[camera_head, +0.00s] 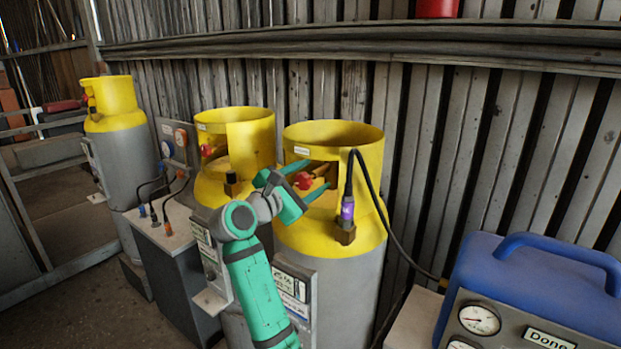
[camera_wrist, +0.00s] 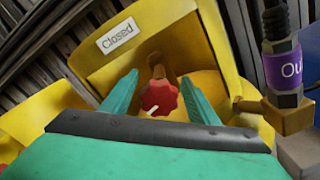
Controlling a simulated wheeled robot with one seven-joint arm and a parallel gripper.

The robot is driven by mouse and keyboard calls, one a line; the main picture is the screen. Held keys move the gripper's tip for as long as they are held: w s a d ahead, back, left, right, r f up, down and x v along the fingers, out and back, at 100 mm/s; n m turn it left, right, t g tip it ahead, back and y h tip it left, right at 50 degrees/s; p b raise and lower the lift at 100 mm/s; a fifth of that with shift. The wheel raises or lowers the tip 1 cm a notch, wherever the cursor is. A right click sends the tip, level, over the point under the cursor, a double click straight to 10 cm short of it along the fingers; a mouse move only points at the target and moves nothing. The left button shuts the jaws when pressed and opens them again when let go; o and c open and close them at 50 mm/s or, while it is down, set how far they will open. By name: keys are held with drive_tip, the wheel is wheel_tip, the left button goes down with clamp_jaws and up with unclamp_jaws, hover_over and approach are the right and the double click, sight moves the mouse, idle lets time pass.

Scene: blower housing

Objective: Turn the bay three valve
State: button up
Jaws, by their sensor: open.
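A red valve knob (camera_head: 303,180) sits inside the yellow collar (camera_head: 352,140) of the nearest grey and yellow cylinder. In the wrist view the red knob (camera_wrist: 160,97) lies between the fingertips, just beyond them, with a small white mark on it. A label on the collar reads "Closed" (camera_wrist: 117,35). My gripper (camera_head: 312,180) is open, its green fingers on either side of the knob. In the wrist view my gripper (camera_wrist: 160,92) shows a gap between each finger and the knob. I cannot tell which bay number this cylinder has.
A black hose with a purple "Ou..." connector (camera_wrist: 284,68) stands right of the knob and runs to the blue machine (camera_head: 540,285), labelled "Done". Another cylinder (camera_head: 237,135) stands close on the left, and one more (camera_head: 115,110) farther back. A corrugated wall (camera_head: 450,130) is behind.

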drive_tip(key=shift+c, duration=0.6)
drive_tip(key=c, duration=0.9)
drive_tip(key=m, duration=0.3)
drive_tip(key=shift+m, duration=0.4)
drive_tip(key=m, duration=0.4)
drive_tip(key=shift+f+m, duration=0.1)
drive_tip(key=shift+m, duration=0.2)
drive_tip(key=m, duration=0.7)
drive_tip(key=shift+a, duration=0.1)
drive_tip(key=m, duration=0.6)
